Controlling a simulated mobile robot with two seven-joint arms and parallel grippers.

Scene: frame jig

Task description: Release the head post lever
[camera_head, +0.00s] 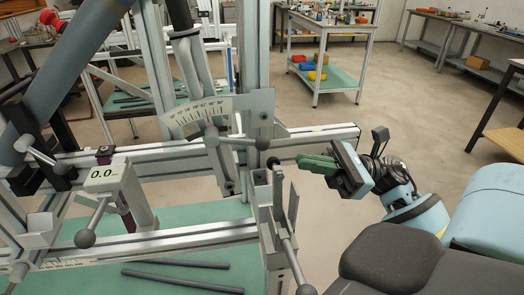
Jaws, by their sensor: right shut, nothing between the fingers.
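My right gripper (318,163) has green fingers, shut and empty, pointing left. Its tips are close to the right side of an upright bracket (278,195) on the jig, with a dark round knob (272,162) just left of them; a small gap seems to show. A long lever with a grey ball end (305,289) hangs below this bracket. Another ball-ended lever (235,140) lies across the post below the angle scale (198,116). Which lever is the head post lever I cannot tell for sure. My left gripper is not in view.
A lever with a ball (85,238) and a 0.0 readout (103,174) stand at left. Aluminium rails (190,237) cross the jig above a green surface with dark rods (185,276). A cart (330,75) stands behind.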

